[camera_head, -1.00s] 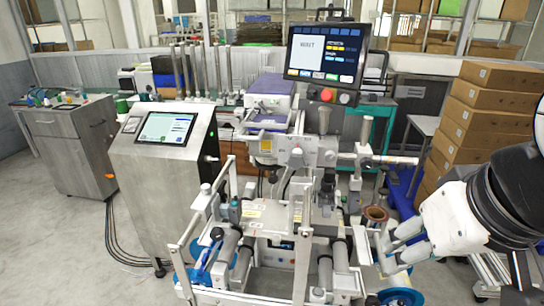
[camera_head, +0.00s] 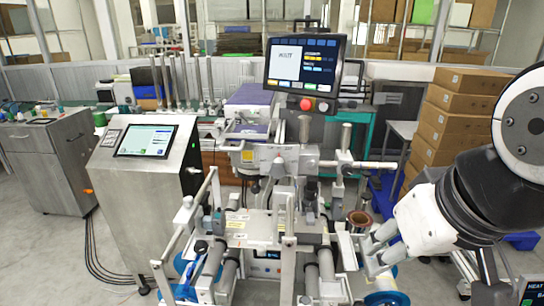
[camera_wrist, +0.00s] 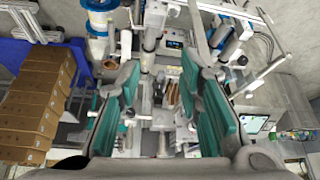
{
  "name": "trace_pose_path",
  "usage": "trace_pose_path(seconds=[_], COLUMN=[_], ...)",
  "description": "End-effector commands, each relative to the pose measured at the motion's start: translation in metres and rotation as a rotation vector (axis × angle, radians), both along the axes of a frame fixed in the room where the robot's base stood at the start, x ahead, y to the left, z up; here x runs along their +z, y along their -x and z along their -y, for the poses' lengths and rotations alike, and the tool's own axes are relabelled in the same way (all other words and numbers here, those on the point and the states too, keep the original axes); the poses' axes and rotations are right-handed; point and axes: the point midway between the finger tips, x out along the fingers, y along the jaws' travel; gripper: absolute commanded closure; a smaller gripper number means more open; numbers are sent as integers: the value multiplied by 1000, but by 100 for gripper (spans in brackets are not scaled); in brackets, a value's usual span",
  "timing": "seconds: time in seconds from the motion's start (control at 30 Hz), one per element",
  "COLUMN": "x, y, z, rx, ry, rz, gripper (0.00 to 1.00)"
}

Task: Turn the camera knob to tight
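The labelling machine (camera_head: 285,225) stands in the middle of the head view, with a metal head block (camera_head: 262,158) and a rod with round fittings (camera_head: 342,165) across it. Small dark round parts sit around the head block. I cannot tell which is the camera knob, or its setting. My gripper (camera_head: 369,254) is at the machine's right side, below and right of the head block, by a brown-cored roll (camera_head: 360,218). In the wrist view my gripper (camera_wrist: 158,76) has its teal-padded fingers well apart, with machine parts visible beyond the gap. Nothing is held.
A monitor (camera_head: 302,66) with a red button stands above the machine. A slanted touchscreen cabinet (camera_head: 140,190) stands to the left. Stacked cardboard boxes (camera_head: 455,115) are behind my arm on the right. Upright posts and rails surround the machine's front. Bare floor lies at front left.

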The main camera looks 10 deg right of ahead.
Motion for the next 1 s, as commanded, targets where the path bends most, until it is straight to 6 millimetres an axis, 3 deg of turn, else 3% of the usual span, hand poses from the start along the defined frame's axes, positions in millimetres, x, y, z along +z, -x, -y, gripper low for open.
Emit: trace_pose_path(seconds=[0.17,0.33,0.6,0.8,1.0], x=[7,11,-7,-30,-45], y=[-41,-104,-192,-238,-262], z=[-20,-46,-66,-66,-58], rx=[55,83,37,-16,-47], ry=[-75,-152,-131,8,199], rz=[53,150,308,431,546], gripper=[67,67,67,67,67])
